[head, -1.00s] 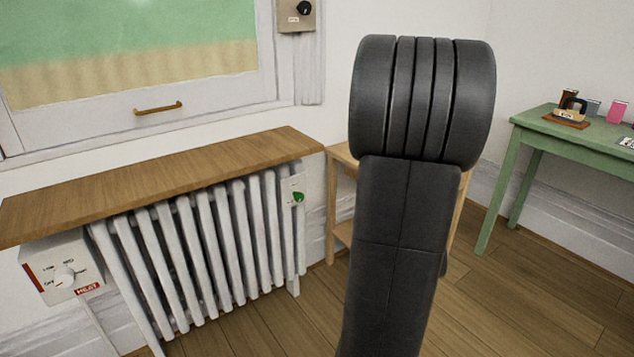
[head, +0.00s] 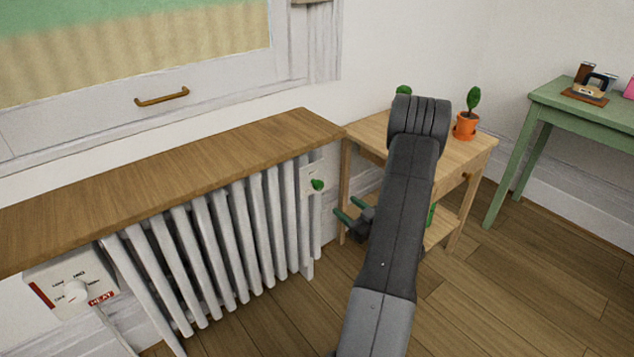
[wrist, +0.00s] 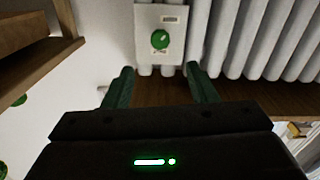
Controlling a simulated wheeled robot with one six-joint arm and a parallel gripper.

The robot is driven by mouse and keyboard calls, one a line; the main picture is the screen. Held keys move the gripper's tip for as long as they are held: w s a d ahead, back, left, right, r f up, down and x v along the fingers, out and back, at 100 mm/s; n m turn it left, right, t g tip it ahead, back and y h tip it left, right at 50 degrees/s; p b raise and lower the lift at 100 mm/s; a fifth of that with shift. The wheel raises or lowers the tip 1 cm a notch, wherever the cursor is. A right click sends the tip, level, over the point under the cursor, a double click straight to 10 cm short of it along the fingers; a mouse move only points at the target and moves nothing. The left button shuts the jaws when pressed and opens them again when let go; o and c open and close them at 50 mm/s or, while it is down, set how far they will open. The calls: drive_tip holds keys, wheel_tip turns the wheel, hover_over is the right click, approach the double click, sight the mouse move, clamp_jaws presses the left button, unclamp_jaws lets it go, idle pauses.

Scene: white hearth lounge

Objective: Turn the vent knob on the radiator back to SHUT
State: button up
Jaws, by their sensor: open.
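The green vent knob (head: 317,185) sits on a pale plate at the right end of the white radiator (head: 240,230). In the wrist view the knob (wrist: 160,40) is on its plate (wrist: 146,18), with small labels above and below that are too small to read. My gripper (head: 345,218) is open and empty, with green fingers apart. It is to the right of and below the knob in the head view. In the wrist view the fingers (wrist: 160,80) spread on either side below the knob, not touching it.
A wooden shelf (head: 170,175) lies over the radiator. A white HEAT control box (head: 70,285) is at its left end. A wooden side table (head: 462,165) with a potted plant (head: 467,122) stands right, partly behind my arm. A green table (head: 565,100) is further right. Floor in front is open.

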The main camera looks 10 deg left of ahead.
sight(320, 187)
drive_tip(key=b+x, duration=0.2)
drive_tip(key=x, duration=1.1)
drive_tip(key=shift+w+a+b, duration=0.15)
drive_tip(key=shift+a+b, duration=0.1)
drive_tip(key=shift+b, duration=0.05)
drive_tip(key=c, duration=1)
